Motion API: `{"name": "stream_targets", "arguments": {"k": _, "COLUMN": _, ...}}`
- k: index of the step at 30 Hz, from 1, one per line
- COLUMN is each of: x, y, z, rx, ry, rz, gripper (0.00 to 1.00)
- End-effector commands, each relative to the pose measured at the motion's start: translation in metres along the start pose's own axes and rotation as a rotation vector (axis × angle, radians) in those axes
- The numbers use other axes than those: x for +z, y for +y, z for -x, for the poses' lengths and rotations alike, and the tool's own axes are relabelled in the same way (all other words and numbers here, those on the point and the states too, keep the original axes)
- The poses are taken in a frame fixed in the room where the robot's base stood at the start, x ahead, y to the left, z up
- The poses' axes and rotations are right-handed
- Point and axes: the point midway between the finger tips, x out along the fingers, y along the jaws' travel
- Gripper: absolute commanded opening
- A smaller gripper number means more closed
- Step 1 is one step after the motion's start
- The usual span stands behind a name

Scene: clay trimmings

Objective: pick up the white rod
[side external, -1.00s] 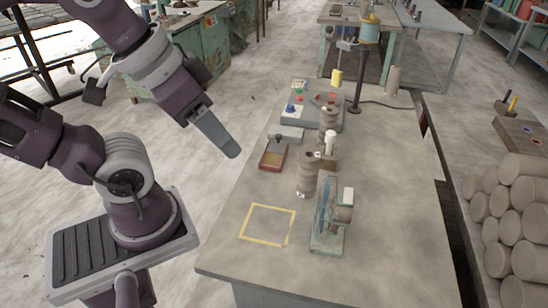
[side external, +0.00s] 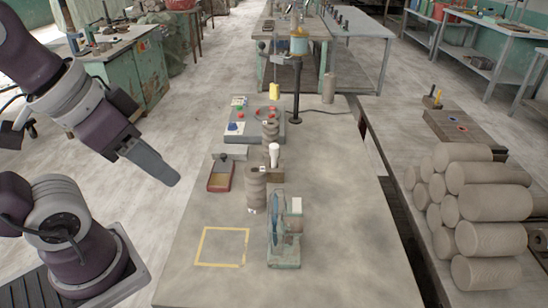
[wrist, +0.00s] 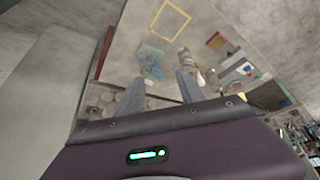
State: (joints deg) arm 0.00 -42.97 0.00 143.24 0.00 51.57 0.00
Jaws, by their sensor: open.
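The white rod (side external: 274,152) appears to be the pale upright piece with a rounded top at a small brown block (side external: 276,170) on the workbench. Its lower end is hard to make out. It stands just behind a ribbed grey-brown clay stack (side external: 255,190). My gripper (side external: 172,178) hangs in the air left of the bench's objects, well apart from the rod. In the wrist view my gripper (wrist: 160,87) shows two separated fingers with nothing between them.
A blue-green device (side external: 284,250) stands in front, beside a yellow taped square (side external: 222,247). A red-edged tray (side external: 221,176) lies left of the rod. A button panel (side external: 252,126) and another clay stack (side external: 270,133) are behind.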

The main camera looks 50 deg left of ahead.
Motion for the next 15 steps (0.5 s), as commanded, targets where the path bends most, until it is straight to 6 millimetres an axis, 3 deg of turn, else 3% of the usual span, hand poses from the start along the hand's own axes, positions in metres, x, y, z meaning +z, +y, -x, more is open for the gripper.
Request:
{"name": "stream_targets", "arguments": {"k": 3, "x": 0.0000, "y": 0.0000, "z": 0.0000, "rx": 0.000, "ry": 0.000, "rz": 0.000, "gripper": 0.45}}
{"name": "stream_targets", "arguments": {"k": 6, "x": 0.0000, "y": 0.0000, "z": 0.0000, "rx": 0.000, "ry": 0.000, "rz": 0.000, "gripper": 0.54}}
{"name": "stream_targets", "arguments": {"k": 15, "x": -0.0051, "y": 0.0002, "z": 0.0008, "rx": 0.008, "ry": -0.008, "rz": 0.020, "gripper": 0.54}}
